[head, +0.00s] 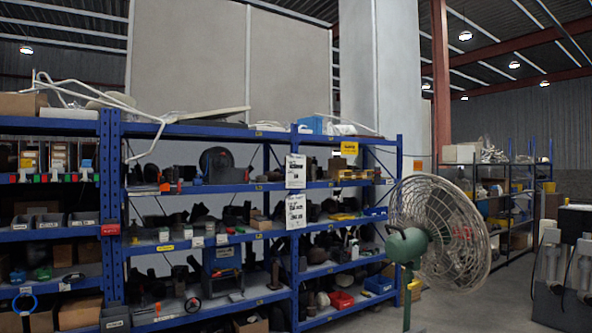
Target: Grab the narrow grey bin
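Several grey bins with white labels show on the blue shelving at the left. One grey bin (84,219) stands on a middle shelf of the left bay, with another grey bin (50,221) to its left. A further grey bin (115,319) sits low, near the post between the bays, and is partly cut off by the bottom edge. I cannot tell which of these is the narrow one. My gripper is not in view.
The blue shelving (210,131) holds many dark parts, boxes and a red bin (341,300). A green pedestal fan (440,232) stands in front of its right end. Grey floor (470,308) is open right of the fan. More shelving (505,190) stands farther back.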

